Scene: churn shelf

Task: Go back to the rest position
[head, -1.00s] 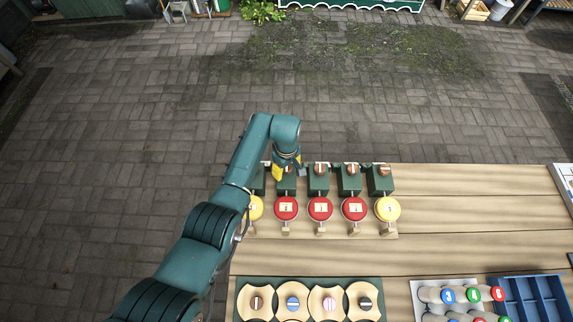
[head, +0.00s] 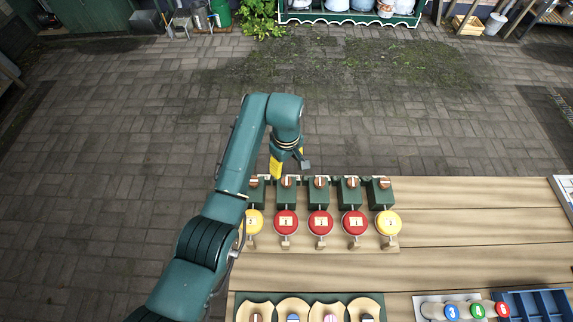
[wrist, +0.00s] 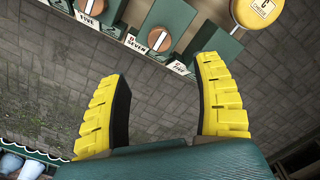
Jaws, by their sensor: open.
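My gripper (head: 290,166) hangs just beyond the back edge of the wooden table, above the left part of a row of dark green blocks. In the wrist view my gripper (wrist: 160,88) shows two yellow ridged fingers spread wide with nothing between them. A green block (head: 286,196) with a copper-coloured round top stands near the fingers. In the wrist view, block tops with copper discs (wrist: 159,39) and small number cards (wrist: 178,68) lie past the fingertips.
Red discs (head: 320,223) and yellow discs (head: 388,222) stand in front of the blocks. A green tray with scalloped wooden pieces (head: 292,308) and a blue divided tray (head: 535,305) lie at the front. The table's right middle (head: 480,225) is clear. Paving (head: 400,120) lies beyond.

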